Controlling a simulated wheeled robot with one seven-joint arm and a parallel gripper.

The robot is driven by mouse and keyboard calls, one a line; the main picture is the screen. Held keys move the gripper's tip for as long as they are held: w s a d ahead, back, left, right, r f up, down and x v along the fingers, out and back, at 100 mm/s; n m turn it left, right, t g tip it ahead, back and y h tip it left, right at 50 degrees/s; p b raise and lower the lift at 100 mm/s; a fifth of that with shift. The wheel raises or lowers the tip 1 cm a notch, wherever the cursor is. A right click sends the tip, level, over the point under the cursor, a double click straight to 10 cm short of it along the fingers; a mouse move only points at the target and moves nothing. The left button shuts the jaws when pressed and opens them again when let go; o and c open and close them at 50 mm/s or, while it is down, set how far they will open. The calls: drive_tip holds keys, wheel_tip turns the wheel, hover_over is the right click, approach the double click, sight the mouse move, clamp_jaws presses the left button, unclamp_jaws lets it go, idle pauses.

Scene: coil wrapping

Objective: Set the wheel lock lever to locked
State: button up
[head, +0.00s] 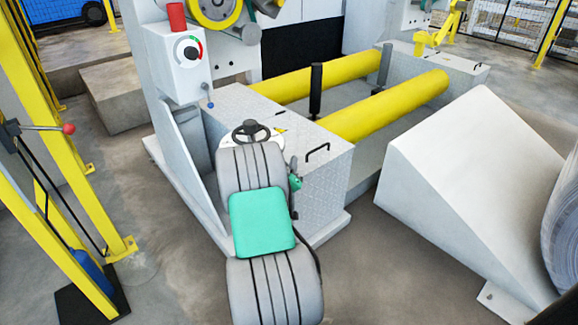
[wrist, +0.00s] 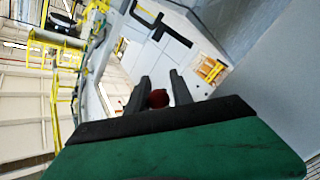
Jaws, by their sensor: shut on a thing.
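A dark red round knob (wrist: 158,98) sits between the two dark fingers of my gripper (wrist: 158,92) in the wrist view. The fingers are closed around it. I take it to be the knob of the wheel lock lever; the lever's shaft is hidden behind the gripper body, so its angle cannot be told. In the head view, my grey and green arm hides the knob and most of the gripper. A black handwheel (head: 250,131) shows just beyond the arm, on a pale mount on the diamond-plate box (head: 300,165).
Black handles (head: 318,151) stand on the box, one also in the wrist view (wrist: 160,24). A control box (head: 186,52) with a dial is above left. Yellow rollers (head: 390,106) lie behind. A white wedge block (head: 470,180) is right. A red-knobbed lever (head: 68,128) is on the left yellow frame.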

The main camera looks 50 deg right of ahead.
drive_tip(key=shift+r, duration=0.1)
clamp_jaws()
drive_tip(key=shift+d+r, duration=0.1)
drive_tip(key=shift+r, duration=0.1)
idle(0.6)
